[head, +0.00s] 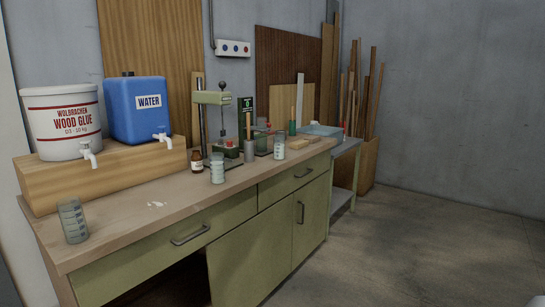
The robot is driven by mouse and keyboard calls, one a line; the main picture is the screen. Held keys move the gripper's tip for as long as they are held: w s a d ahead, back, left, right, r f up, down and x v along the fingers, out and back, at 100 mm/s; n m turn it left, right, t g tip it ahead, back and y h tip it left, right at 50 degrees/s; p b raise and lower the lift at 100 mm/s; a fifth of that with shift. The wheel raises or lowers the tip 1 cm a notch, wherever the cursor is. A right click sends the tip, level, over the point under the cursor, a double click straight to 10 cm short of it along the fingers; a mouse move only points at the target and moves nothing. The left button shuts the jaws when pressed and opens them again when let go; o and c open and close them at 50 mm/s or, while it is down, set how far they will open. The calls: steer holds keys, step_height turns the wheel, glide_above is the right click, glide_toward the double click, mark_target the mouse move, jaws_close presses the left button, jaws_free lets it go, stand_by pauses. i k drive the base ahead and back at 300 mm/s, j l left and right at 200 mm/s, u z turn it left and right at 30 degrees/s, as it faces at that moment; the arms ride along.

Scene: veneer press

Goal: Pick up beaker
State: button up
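A clear beaker (73,221) with dark graduation marks stands upright at the near left end of the bench top, in front of the wooden riser. It looks empty. A second beaker (217,168) with pale contents stands near the bench's front edge, close to a small brown bottle (197,161). A third beaker (279,146) with pale contents stands farther right. Nothing holds any of them.
A wood glue bucket (63,122) and a blue water container (137,109), both with taps, stand on the wooden riser (100,173). A drill-like stand (212,98) is behind the middle beaker. Floor at right is free.

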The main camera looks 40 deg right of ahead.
mark_target(278, 141)
steer(key=l, duration=1.1)
steer(key=i+l, duration=0.1)
steer(key=l, duration=0.6)
steer(key=i+l+z, duration=0.1)
steer(key=l, duration=0.2)
steer(key=i+l, duration=0.9)
steer(key=i, duration=0.6)
steer(key=i+l, duration=0.2)
steer(key=i, duration=0.5)
steer(key=l+z, duration=0.05)
